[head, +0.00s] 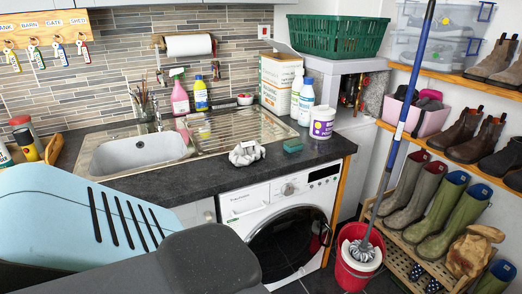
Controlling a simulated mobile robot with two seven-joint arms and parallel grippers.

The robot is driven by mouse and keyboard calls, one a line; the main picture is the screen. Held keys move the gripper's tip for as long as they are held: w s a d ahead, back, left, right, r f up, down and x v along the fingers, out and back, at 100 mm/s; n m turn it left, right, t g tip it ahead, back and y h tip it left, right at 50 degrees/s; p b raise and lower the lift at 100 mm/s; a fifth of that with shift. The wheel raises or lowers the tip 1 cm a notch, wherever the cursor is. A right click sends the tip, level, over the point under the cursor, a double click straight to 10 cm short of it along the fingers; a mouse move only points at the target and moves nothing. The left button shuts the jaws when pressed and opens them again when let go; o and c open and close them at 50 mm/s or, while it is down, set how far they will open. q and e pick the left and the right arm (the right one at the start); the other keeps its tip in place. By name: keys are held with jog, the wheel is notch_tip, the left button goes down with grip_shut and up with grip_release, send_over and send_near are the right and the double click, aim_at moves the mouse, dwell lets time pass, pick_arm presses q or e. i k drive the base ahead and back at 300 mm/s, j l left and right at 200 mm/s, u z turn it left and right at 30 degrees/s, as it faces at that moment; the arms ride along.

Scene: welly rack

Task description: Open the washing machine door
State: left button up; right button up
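The white washing machine (240,203) stands under the dark worktop at lower centre. Its round door (290,243) has dark glass and a black rim and looks shut against the front. A dark grip-like part (325,234) shows at the right side of the door's rim. The control panel with a round knob (288,189) runs along the top of the machine. A dark grey rounded shape close to the camera hides the lower left of the machine's front, and the bottom of the door is near the picture's edge. Neither of my grippers can be made out.
A red bucket (352,272) with a mop (362,250) stands on the floor just right of the machine. A boot rack (405,250) with several wellies fills the right. The worktop (205,187) holds a sink, a crumpled cloth (246,153) and a green sponge (293,146).

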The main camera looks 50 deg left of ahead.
aim_at(283, 243)
jog(key=u, duration=1.5)
jog(key=i+l+z, duration=0.2)
jog(key=i, duration=0.25)
jog(key=i+l+z, duration=0.2)
jog(key=i+l, duration=0.2)
jog(key=i+l+z, duration=0.2)
jog(key=i, duration=0.3)
